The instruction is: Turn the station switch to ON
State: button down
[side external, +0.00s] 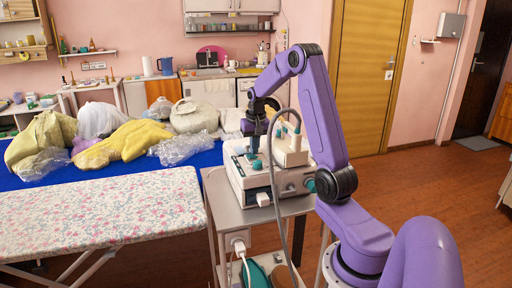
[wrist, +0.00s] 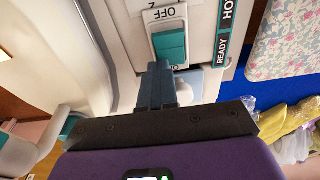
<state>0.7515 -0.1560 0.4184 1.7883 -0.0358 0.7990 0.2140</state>
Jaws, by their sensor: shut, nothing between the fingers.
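The station (side external: 262,184) is a white box with teal parts on a grey cart in the side external view. In the wrist view its switch (wrist: 170,44) is a teal rocker in a white frame. In the side external view my gripper (side external: 254,160) points down over the station's top.
A READY/HOT strip (wrist: 222,35) lies beside the switch. A grey hose (side external: 299,150) arches over the station near my arm, beside a white iron-like handle (side external: 290,150).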

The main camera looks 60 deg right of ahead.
jog(key=shift+s+f, duration=0.15)
jog(key=shift+f, duration=0.3)
jog(key=shift+s+a, duration=0.4)
jog(key=shift+a, duration=0.15)
notch_tip(320, 180, up, 15)
jog(key=shift+w+d, duration=0.15)
jog(key=shift+d, duration=0.05)
dwell(0.5)
jog(key=s+a+f+n, duration=0.15)
jog(key=a+n, duration=0.25)
jog(key=a, duration=0.5)
jog(key=s+a+f+n+y, duration=0.1)
jog(key=a+f+n, duration=0.15)
jog(key=a, duration=0.75)
jog(key=s+a+f+n, duration=0.1)
jog(key=a+n, duration=0.3)
jog(key=a, duration=0.5)
jog(key=s+a+f+n, duration=0.2)
jog(key=s+n, duration=0.1)
jog(key=s, duration=0.4)
jog(key=s+a+f+n, duration=0.2)
jog(key=s+a+n, duration=0.1)
jog(key=s, duration=0.4)
jog(key=s+a+f+n+g, duration=0.1)
jog(key=s+a+f+n, duration=0.1)
jog(key=s+n, duration=0.3)
jog(key=s+a, duration=0.1)
jog(key=s, duration=0.2)
jog(key=shift+a+y, duration=0.25)
jog(key=shift+y, duration=0.05)
